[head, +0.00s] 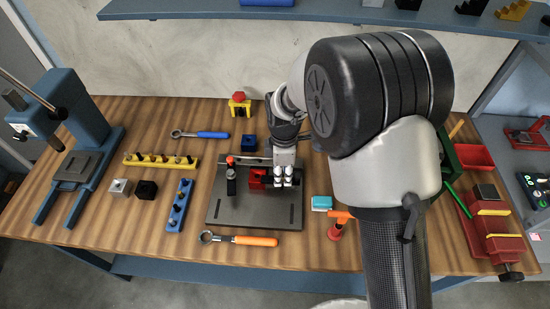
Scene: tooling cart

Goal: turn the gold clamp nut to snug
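A grey fixture plate (255,213) lies at the middle of the wooden bench. A red block (256,178) with dark parts sits on it. A black upright clamp piece (231,182) stands to the left, and a thin bar with an orange-red tip (230,160) runs above. My gripper (283,181) points down over the plate, just right of the red block. Its pale fingertips look close together, but whether they are open or shut on something is unclear. I cannot make out the gold clamp nut; the gripper may cover it.
An orange-handled wrench (240,239) lies in front of the plate, a blue-handled one (200,134) behind. A cyan block (321,203) and an orange-topped tool (337,224) are at right. A blue press (75,140) stands left; a red vise (492,225) is far right.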

